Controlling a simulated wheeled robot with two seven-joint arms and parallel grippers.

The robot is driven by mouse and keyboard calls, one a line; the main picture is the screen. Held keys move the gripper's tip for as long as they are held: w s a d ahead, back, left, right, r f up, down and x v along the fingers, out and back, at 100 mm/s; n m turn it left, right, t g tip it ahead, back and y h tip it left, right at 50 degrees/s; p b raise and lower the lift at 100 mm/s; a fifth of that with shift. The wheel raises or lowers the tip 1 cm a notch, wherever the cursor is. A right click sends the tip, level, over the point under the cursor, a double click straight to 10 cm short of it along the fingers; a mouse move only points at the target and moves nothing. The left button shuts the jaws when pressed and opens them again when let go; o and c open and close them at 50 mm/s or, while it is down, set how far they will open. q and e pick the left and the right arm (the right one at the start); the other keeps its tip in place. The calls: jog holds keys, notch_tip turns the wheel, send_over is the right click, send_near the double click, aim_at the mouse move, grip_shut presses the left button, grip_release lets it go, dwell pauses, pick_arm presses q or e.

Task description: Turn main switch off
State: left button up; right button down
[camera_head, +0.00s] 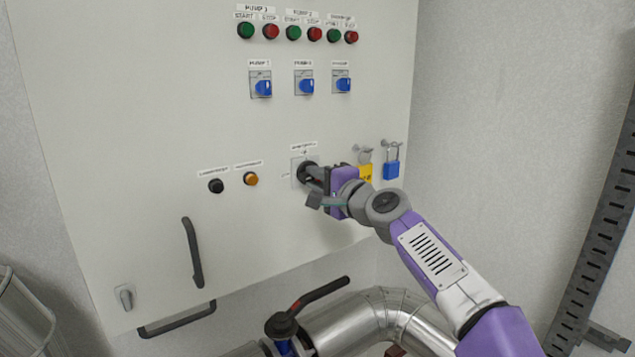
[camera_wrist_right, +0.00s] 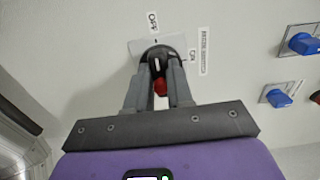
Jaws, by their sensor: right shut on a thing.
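The main switch (camera_head: 301,166) is a dark rotary knob on a light square plate, low on the white cabinet front. My right gripper (camera_head: 311,181) is at the knob and hides much of it. In the right wrist view, the switch's black knob with a red part (camera_wrist_right: 159,85) sits between the two grey fingers of the right gripper (camera_wrist_right: 160,66), which are shut on it. An OFF label (camera_wrist_right: 153,20) and an ON label (camera_wrist_right: 192,56) show beside the plate. I cannot tell exactly which mark the knob points to. My left gripper is not in view.
A yellow padlock (camera_head: 366,173) and a blue padlock (camera_head: 391,163) hang right of the switch. Black and orange buttons (camera_head: 251,179) lie left. Blue selector switches (camera_head: 304,86) sit above. A door handle (camera_head: 193,252) and a pipe with a black lever (camera_head: 320,291) are below.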

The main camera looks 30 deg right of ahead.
dwell(0.5)
jog(key=c, duration=1)
grip_release()
jog(key=s+b, duration=0.1)
jog(key=s, duration=0.6)
jog(key=shift+s+d+b, duration=0.25)
jog(key=shift+d+b, duration=0.05)
jog(key=shift+b, duration=0.05)
